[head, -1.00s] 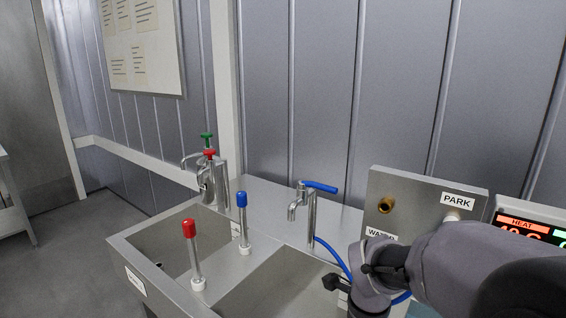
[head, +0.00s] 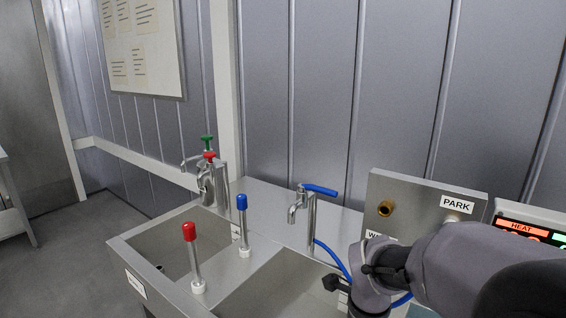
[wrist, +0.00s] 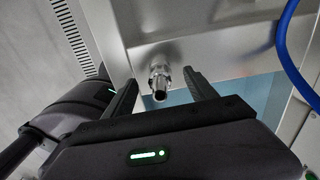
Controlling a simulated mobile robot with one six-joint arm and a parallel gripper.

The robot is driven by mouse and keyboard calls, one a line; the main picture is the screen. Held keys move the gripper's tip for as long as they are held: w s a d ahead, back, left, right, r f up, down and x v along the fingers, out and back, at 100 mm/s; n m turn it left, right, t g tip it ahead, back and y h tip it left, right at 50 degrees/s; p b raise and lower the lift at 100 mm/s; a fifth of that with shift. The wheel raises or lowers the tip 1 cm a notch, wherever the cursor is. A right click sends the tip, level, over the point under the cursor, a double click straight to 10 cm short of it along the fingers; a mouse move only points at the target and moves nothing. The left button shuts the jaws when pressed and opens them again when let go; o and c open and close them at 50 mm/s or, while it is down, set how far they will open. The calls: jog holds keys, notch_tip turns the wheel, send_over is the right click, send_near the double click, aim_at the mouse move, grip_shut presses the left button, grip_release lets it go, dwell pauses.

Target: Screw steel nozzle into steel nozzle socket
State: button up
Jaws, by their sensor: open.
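In the wrist view a short steel fitting with a hollow open end (wrist: 159,83) sticks out from a steel panel. It looks like the steel nozzle at its socket (wrist: 160,66), but I cannot tell where one part ends and the other begins, or how far it is screwed in. My gripper (wrist: 163,84) is open, with one dark finger on each side of the fitting and visible gaps between. In the head view the nozzle and socket are hidden, and my arm covers the lower right.
A blue hose (wrist: 293,55) curves down the right of the wrist view. The head view shows a steel sink (head: 172,248), a blue-handled tap (head: 311,215), red-capped (head: 193,262) and blue-capped (head: 243,228) posts, and a PARK panel (head: 415,205) beside my arm.

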notch_tip(320, 180, up, 6)
jog(key=p, duration=0.4)
jog(key=shift+r+p, duration=0.2)
jog(key=shift+p, duration=0.1)
jog(key=shift+f, duration=0.1)
